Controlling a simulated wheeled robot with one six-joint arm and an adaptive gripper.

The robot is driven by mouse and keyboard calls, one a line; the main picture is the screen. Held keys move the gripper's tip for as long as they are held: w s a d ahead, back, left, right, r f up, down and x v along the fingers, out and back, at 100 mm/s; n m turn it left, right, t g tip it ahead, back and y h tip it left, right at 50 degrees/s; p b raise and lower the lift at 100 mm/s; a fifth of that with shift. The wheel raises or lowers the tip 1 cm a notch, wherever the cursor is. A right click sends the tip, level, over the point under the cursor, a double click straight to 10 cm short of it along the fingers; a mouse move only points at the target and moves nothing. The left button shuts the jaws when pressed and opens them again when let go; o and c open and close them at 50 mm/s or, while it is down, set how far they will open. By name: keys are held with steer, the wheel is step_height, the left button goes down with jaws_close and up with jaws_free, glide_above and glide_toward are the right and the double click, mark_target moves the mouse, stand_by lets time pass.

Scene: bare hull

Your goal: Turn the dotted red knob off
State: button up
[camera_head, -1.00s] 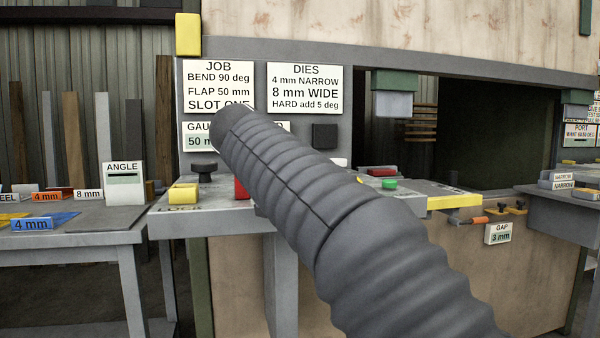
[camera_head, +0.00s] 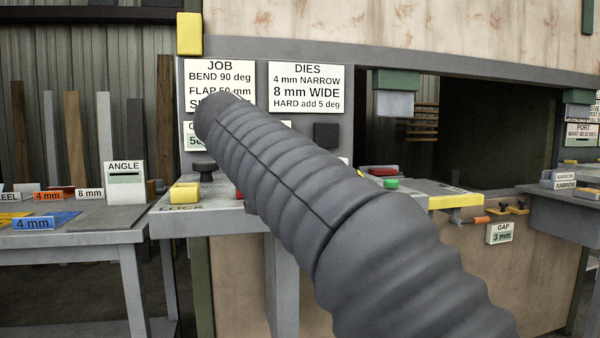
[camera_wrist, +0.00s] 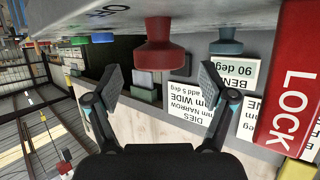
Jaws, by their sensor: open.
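A red knob (camera_wrist: 165,45) with a wide base and narrower neck shows in the wrist view, which appears upside down. I see no dots on it. My gripper (camera_wrist: 162,80) is open and empty. Its two dark fingers stand apart, one on each side of the red knob in the picture, and the knob looks apart from them. In the head view my arm covers the gripper and most of the console's middle. Only a sliver of red (camera_head: 240,194) shows beside the arm; I cannot tell if it is the knob.
A dark knob (camera_wrist: 226,40) stands beside the red one. A red block marked LOCK (camera_wrist: 292,95) is close at the right. The console also bears a yellow block (camera_head: 184,192) and a green button (camera_head: 391,184). White sign plates (camera_head: 303,88) hang behind.

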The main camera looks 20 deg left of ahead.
steer(key=v, duration=0.8)
steer(key=shift+s, duration=0.25)
